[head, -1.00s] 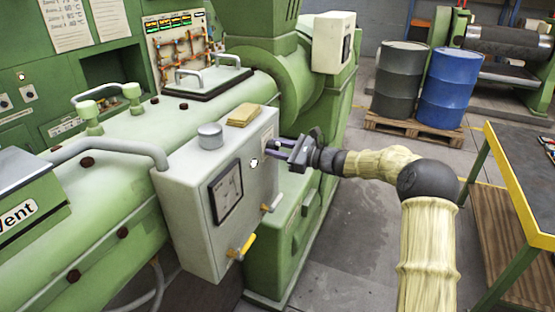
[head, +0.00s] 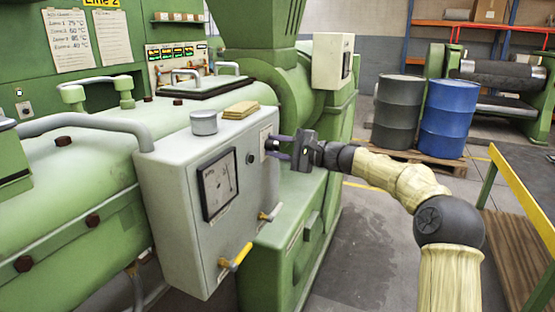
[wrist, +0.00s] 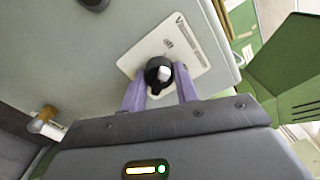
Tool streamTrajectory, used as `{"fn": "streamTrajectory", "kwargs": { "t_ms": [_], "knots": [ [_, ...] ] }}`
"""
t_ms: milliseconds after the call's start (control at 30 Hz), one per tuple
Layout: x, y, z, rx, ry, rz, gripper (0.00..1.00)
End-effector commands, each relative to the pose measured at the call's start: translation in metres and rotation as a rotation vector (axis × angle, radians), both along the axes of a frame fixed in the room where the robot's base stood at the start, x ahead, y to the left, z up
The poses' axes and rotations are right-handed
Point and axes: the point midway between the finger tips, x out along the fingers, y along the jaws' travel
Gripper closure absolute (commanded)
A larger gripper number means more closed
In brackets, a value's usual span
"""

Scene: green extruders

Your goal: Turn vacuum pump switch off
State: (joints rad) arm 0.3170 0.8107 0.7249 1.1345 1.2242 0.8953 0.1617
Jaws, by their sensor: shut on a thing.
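The vacuum pump switch is a round black knob (wrist: 158,72) with a white mark. It sits on a white label plate (wrist: 190,50) on the grey control box (head: 165,215). My gripper (head: 271,146) is at the right part of the box's front face. In the wrist view its two purple-grey fingers (wrist: 159,90) lie on either side of the knob, shut on it.
A dial gauge (head: 218,184) and a small black knob (head: 251,157) are on the same face. The floor between is clear.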

Motion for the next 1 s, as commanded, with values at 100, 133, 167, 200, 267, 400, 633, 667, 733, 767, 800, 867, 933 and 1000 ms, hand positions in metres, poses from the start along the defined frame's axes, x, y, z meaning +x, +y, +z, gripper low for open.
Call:
{"fn": "streamTrajectory", "kwargs": {
  "t_ms": [100,133,167,200,267,400,633,667,733,767,800,867,933,1000],
  "knots": [
    [-0.0003,0.0001,-0.0034,-0.018,-0.046,0.002,0.93],
    [-0.0003,0.0001,-0.0031,-0.021,-0.053,0.002,0.93],
    [-0.0003,0.0001,-0.0027,-0.024,-0.061,0.002,0.93],
    [-0.0003,0.0002,-0.0024,-0.027,-0.068,0.002,0.93],
    [-0.0003,0.0002,-0.0018,-0.030,-0.076,0.002,0.93],
    [-0.0003,0.0004,-0.0010,-0.033,-0.085,0.002,0.92],
    [-0.0004,0.0005,-0.0011,-0.034,-0.084,0.002,0.93],
    [-0.0004,0.0005,-0.0011,-0.034,-0.084,0.002,0.93],
    [-0.0004,0.0005,-0.0011,-0.033,-0.084,0.002,0.58],
    [-0.0003,0.0004,-0.0010,-0.033,-0.084,0.002,0.52],
    [-0.0003,0.0004,-0.0009,-0.033,-0.084,0.002,0.48],
    [-0.0003,0.0003,-0.0008,-0.033,-0.084,0.002,0.48],
    [-0.0001,0.0003,-0.0007,-0.032,-0.083,0.002,0.48],
    [-0.0001,0.0001,-0.0006,-0.032,-0.083,0.002,0.48]
  ]
}}
